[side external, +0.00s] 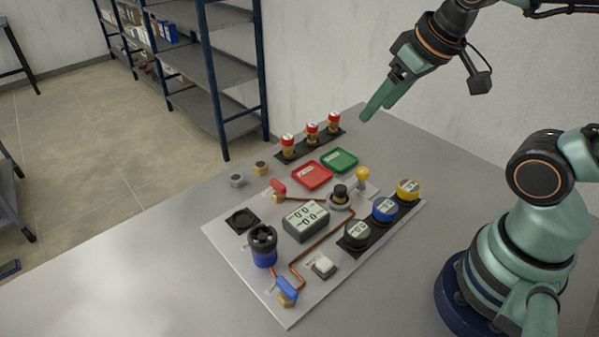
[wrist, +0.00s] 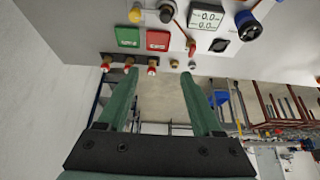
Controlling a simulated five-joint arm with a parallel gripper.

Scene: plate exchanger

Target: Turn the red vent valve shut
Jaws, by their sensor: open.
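The red vent valve has a red handle (side external: 278,187) on a brass body, at the back left part of the grey panel (side external: 228,226). In the wrist view the red handle (wrist: 192,46) shows at the top, right of the red tray. My gripper (side external: 378,110) is high above the table's back edge, right of and well apart from the valve. In the wrist view my gripper (wrist: 160,77) has its two fingers spread with nothing between them.
A black rack holds three red-topped brass parts (side external: 312,130). Beside it are a red tray (side external: 312,175) and a green tray (side external: 340,159). The panel also carries a display (side external: 306,220), a blue-handled valve (side external: 287,288), a black knob (side external: 262,240) and copper pipes. The table's front left is bare.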

